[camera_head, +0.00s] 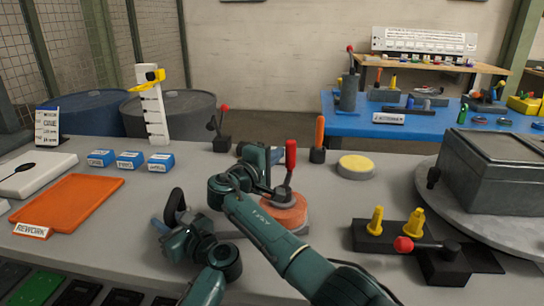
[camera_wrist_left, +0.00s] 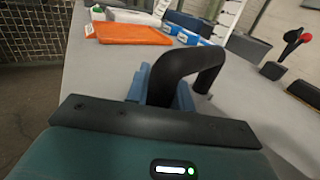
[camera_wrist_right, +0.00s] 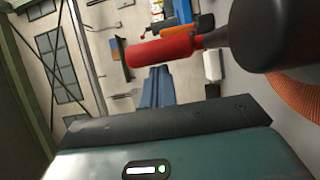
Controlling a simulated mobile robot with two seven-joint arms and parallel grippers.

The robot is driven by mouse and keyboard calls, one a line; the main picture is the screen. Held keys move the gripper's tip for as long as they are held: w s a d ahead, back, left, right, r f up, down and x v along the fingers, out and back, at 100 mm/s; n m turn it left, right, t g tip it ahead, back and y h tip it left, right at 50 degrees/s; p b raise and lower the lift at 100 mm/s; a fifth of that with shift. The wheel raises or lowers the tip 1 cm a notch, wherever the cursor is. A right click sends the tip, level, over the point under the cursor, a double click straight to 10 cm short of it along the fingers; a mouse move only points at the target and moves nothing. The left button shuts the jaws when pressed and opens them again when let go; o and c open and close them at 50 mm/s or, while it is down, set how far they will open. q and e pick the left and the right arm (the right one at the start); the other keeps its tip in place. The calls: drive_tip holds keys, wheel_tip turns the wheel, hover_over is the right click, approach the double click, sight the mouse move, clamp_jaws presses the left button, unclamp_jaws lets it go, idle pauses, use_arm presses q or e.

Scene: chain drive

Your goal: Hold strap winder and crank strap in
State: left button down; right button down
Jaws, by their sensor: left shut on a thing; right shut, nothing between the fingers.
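The strap winder stands on the grey table, with an orange round drum (camera_head: 285,216) and an upright red crank grip (camera_head: 291,155) on a grey arm. Its black loop handle (camera_head: 173,206) sticks up to the left of the drum. My left gripper (camera_head: 168,226) is shut on the black loop handle, which also shows between the blue fingers in the left wrist view (camera_wrist_left: 185,68). My right gripper (camera_head: 272,156) is shut and empty, just left of the red grip. In the right wrist view the red grip (camera_wrist_right: 165,50) crosses beyond the blue fingertips. My right forearm hides part of the drum.
A yellow disc (camera_head: 356,166) and an orange-handled post (camera_head: 319,140) stand behind the winder. A black fixture (camera_head: 375,238) with yellow cones and a red-knobbed lever is at right, near a grey box (camera_head: 495,165).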

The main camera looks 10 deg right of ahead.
use_arm(q)
drive_tip(key=shift+a, duration=0.1)
use_arm(e)
drive_tip(key=shift+d+m+g+h, duration=0.2)
drive_tip(key=shift+m+g+h, duration=0.1)
drive_tip(key=shift+g, duration=0.1)
drive_tip(key=shift+r, duration=0.1)
wheel_tip(320, 180, up, 10)
idle(0.4)
idle(0.4)
use_arm(q)
drive_tip(key=c, duration=1.1)
unclamp_jaws()
